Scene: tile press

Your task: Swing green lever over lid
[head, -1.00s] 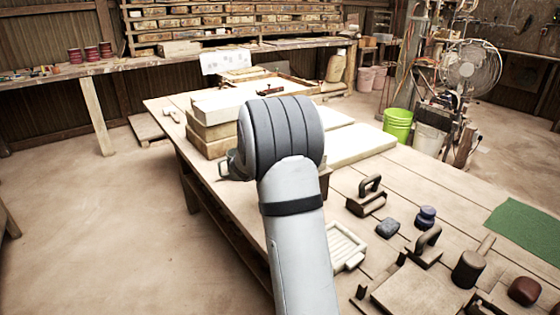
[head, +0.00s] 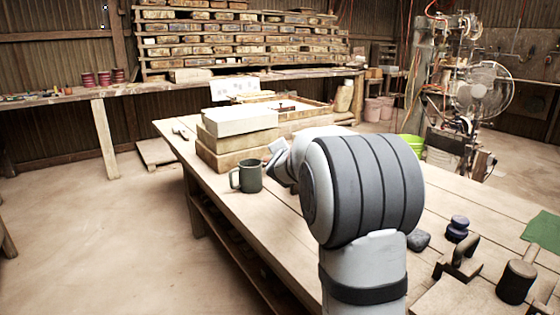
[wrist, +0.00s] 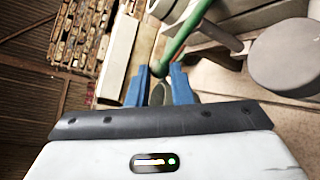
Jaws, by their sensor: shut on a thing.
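In the wrist view, the green lever (wrist: 183,35) slants down from the top, and its rounded end lies between the blue fingertips. My gripper (wrist: 157,75) is shut on it near that end. The lever's far end runs out of the top of the frame. A grey round part (wrist: 288,58) and pale grey slabs lie to the right of the lever; I cannot tell which is the lid. In the head view my arm hides the lever and whatever lies behind it.
In the head view a dark green mug (head: 249,178) stands on the bench near its left edge, beside stacked slabs (head: 237,140). A green mat (head: 543,230) lies farther right.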

